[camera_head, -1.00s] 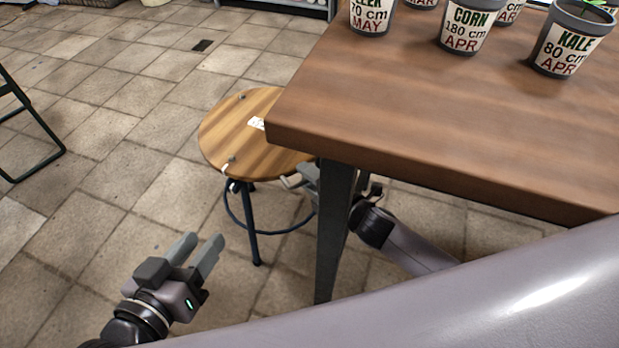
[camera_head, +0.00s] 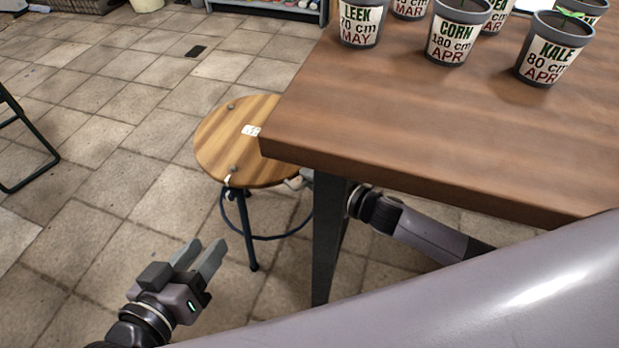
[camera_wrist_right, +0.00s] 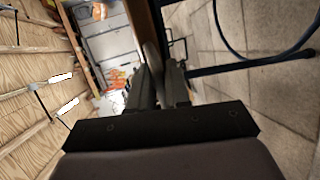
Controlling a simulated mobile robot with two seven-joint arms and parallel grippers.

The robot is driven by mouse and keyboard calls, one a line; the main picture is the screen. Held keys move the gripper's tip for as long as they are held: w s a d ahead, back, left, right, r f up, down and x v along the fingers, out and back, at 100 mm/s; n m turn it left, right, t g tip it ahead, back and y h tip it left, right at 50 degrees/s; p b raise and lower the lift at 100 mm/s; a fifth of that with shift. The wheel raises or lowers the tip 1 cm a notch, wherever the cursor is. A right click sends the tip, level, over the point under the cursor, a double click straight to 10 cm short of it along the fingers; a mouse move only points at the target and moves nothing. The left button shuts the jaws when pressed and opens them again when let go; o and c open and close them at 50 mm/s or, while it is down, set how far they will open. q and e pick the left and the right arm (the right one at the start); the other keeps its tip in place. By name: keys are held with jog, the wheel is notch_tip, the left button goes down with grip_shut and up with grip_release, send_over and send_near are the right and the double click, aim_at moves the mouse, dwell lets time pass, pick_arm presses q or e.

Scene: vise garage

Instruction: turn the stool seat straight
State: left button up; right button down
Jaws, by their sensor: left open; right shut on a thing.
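The round, striped wooden stool seat (camera_head: 222,135) stands left of the table, its right side partly hidden by the table corner. A white label (camera_head: 251,130) and small round studs show on its top. My right gripper (camera_head: 297,181) reaches from behind the table leg to the seat's near right edge and is mostly hidden. In the right wrist view my right gripper (camera_wrist_right: 158,70) is shut, with its fingers at the seat's rim; the exact contact is hard to make out. My left gripper (camera_head: 205,252) is open and empty, low in front of the stool and apart from it.
The wooden table (camera_head: 430,140) fills the right, with several labelled pots such as the corn pot (camera_head: 453,38) on it. Its dark leg (camera_head: 326,240) stands beside my right arm.

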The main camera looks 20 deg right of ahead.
jog(key=c, duration=1.2)
grip_release()
jog(key=shift+d, duration=0.1)
pick_arm(q)
jog(key=shift+s+a+y+p, duration=0.2)
jog(key=shift+a+y+p, duration=0.15)
jog(key=shift+a+p, duration=0.25)
jog(key=shift+s+a+y+p, duration=0.2)
jog(key=shift+a+y+p, duration=0.2)
jog(key=shift+p, duration=0.25)
pick_arm(e)
jog(key=shift+v, duration=3.55)
jog(key=shift+r, duration=0.1)
